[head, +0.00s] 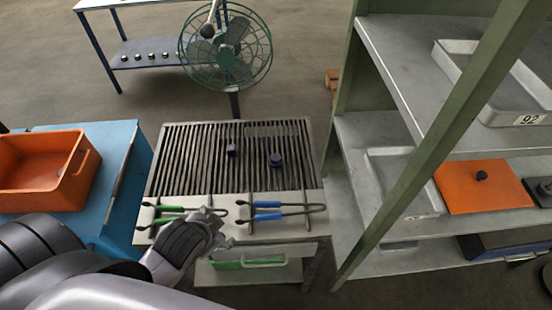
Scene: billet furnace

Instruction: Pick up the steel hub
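No piece is clearly marked as the steel hub. Two small dark pieces stand apart on the slatted grate of the work table: a left piece (231,150) and a bluish-dark right piece (276,160). Another small dark knob-like piece (481,176) is on an orange plate on the right shelf. I cannot tell which is the hub. My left gripper (222,228) is at the table's front edge, in front of the grate and over the green-handled tongs. Its fingers are small and partly hidden, so its opening is unclear. My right gripper is out of view.
Green-handled tongs (170,209) and blue-handled tongs (282,215) lie on the table's front ledge. An orange crate (72,190) is on a blue bench at left. A green fan (246,70) stands behind. A green-framed shelf (400,60) closes the right side.

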